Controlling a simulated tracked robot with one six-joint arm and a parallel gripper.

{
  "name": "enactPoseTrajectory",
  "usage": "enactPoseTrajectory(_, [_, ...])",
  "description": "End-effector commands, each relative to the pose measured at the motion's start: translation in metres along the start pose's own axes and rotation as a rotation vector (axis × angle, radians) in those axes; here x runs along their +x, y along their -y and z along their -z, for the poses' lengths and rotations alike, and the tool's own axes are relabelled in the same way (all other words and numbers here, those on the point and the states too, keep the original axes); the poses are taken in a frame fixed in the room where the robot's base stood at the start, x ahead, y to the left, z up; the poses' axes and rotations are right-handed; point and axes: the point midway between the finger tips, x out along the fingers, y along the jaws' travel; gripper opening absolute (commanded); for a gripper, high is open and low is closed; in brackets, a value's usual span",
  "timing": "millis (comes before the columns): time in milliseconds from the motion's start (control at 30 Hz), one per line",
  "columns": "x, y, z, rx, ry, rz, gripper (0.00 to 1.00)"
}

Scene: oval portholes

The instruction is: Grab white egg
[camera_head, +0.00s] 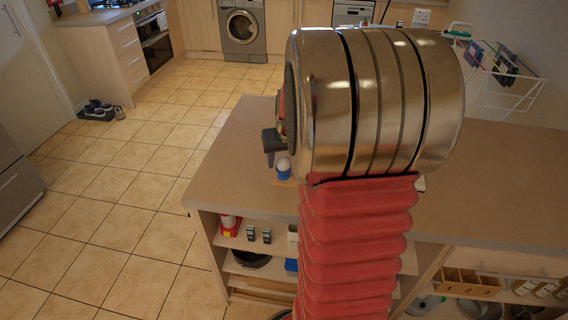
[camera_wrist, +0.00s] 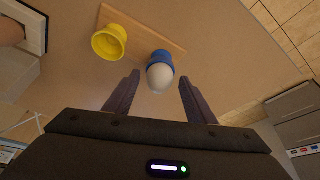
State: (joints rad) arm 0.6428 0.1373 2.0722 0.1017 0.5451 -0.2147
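The white egg (camera_wrist: 160,78) sits in a blue egg cup (camera_wrist: 160,57) on a small wooden board (camera_wrist: 139,30) in the wrist view. In the head view the egg (camera_head: 283,163) and blue cup (camera_head: 283,174) show on the counter, just left of my arm. My gripper (camera_wrist: 155,88) is open, its two dark fingers apart on either side of the egg, with gaps on both sides. I cannot tell how far the fingertips reach along the egg. In the head view my arm hides most of the gripper (camera_head: 270,142).
A yellow egg cup (camera_wrist: 109,42) stands on the same board, left of the blue one in the wrist view. The counter (camera_head: 490,180) is mostly bare. Shelves below it hold small items, and a drying rack (camera_head: 500,75) stands behind it. Tiled floor (camera_head: 110,195) lies open at left.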

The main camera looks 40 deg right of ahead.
Motion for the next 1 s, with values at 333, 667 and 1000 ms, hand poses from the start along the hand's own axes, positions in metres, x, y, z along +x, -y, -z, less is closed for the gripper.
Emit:
enactPoseTrajectory(333, [0.0, 0.0, 0.0, 0.0, 0.0, 0.0, 0.25])
enactPoseTrajectory(667, [-0.002, 0.0, 0.001, 0.001, -0.001, 0.0, 0.25])
enactPoseTrajectory(1000, [-0.039, -0.001, 0.017, 0.0, -0.004, -0.001, 0.25])
